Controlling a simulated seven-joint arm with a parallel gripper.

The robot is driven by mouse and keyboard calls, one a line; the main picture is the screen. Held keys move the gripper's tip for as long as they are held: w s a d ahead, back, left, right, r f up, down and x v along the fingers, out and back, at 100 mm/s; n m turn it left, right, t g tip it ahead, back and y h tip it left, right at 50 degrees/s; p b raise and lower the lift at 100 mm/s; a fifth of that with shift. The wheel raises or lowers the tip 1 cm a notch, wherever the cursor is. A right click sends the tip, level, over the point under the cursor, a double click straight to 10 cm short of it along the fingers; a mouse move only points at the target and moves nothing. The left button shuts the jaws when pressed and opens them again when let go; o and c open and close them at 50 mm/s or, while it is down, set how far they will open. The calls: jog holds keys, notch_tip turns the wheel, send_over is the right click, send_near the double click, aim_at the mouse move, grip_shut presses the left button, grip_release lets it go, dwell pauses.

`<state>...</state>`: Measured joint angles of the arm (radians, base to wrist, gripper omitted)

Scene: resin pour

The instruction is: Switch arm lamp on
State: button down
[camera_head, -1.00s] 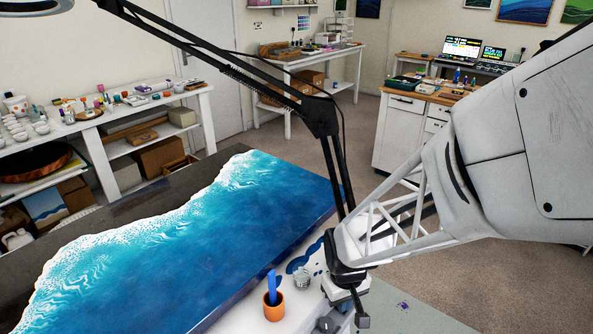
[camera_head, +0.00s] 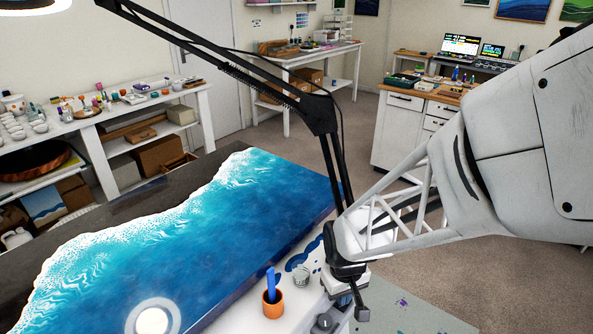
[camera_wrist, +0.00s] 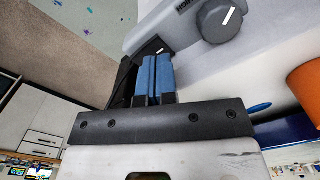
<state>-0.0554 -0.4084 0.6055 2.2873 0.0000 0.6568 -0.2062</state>
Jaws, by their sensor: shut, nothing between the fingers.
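The arm lamp (camera_head: 318,112) is black, with a long jointed arm over the table. Its round head (camera_head: 30,5) at the upper left edge glows white, and a bright round reflection shows on the resin panel. Its lower arm runs down behind my arm, where its base is partly hidden. My gripper's blue fingers (camera_wrist: 156,65) are shut and empty in the wrist view, close beside a black part that seems to belong to the lamp's base. I cannot tell whether they touch it. In the head view the fingertips are not clear.
The blue-and-white resin panel (camera_head: 220,235) fills the table. An orange pot (camera_head: 273,307) holding a blue tool and a clear cup (camera_head: 301,275) stand near my gripper. A grey device with a dark knob (camera_wrist: 220,18) is close to the fingers. Shelves and benches stand farther back.

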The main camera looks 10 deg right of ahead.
jog(key=shift+r, duration=2.65)
jog(key=shift+r, duration=0.2)
jog(key=s+d+r+m+t, duration=0.1)
jog(key=s+r, duration=0.4)
jog(key=r, duration=0.3)
jog(key=s+d+r+m+t, duration=0.1)
jog(key=s+r+m, duration=0.1)
jog(key=s+r, duration=0.3)
notch_tip(320, 180, up, 4)
jog(key=shift+s+d+f+t, duration=0.1)
jog(key=shift+s+d+t, duration=0.1)
jog(key=shift+d+t, duration=0.1)
